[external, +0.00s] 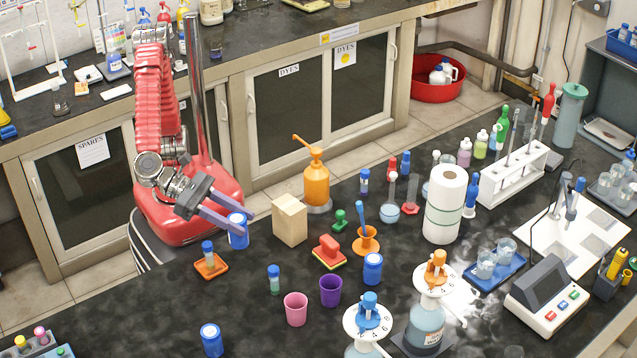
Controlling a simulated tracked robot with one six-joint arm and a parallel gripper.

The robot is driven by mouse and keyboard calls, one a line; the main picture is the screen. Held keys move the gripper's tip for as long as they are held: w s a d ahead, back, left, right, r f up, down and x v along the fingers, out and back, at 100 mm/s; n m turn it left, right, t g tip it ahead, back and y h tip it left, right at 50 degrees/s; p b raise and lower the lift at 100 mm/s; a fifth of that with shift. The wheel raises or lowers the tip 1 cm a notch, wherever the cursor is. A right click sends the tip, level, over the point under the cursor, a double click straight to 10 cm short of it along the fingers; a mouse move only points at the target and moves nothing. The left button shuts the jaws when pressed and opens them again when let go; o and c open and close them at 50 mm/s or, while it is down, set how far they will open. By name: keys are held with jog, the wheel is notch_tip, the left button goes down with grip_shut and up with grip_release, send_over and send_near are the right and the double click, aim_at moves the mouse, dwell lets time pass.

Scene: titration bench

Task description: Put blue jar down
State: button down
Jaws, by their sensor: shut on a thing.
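A blue jar (239,236) with a white-and-blue lid is between the fingers of my gripper (232,218), at the near left edge of the black bench. My gripper is shut on it, and a purple finger covers part of its side. The jar looks upright. I cannot tell whether its bottom touches the bench. A similar blue jar (373,269) stands near the middle of the bench. Another blue jar (211,341) stands at the front left.
A wooden block (290,220) stands just right of the held jar. An orange tray with a small vial (210,262) is in front of it. A pink cup (295,308), a purple cup (330,290) and a red stamp (328,250) lie further right. Bare bench shows around the front-left jar.

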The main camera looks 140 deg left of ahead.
notch_tip(320, 180, up, 2)
jog(key=w+a+n+g+y, duration=0.2)
jog(key=w+a+n+g, duration=0.1)
jog(key=a, duration=1.7)
jog(key=w+a+n+g+y, duration=0.2)
jog(key=w+a, duration=0.2)
jog(key=a, duration=1.6)
jog(key=s+a+n+g, duration=0.1)
jog(key=s+a, duration=0.4)
jog(key=a, duration=0.5)
jog(key=s+a+n+g+y, duration=0.15)
jog(key=s+a, duration=0.35)
jog(key=a, duration=0.6)
jog(key=s+a+n+g, duration=0.2)
jog(key=s+a, duration=0.3)
jog(key=a, duration=0.5)
notch_tip(320, 180, down, 11)
jog(key=shift+s+f+m+t, duration=0.1)
jog(key=shift+f+m+t, duration=0.05)
jog(key=shift+m+t, duration=0.1)
notch_tip(320, 180, down, 6)
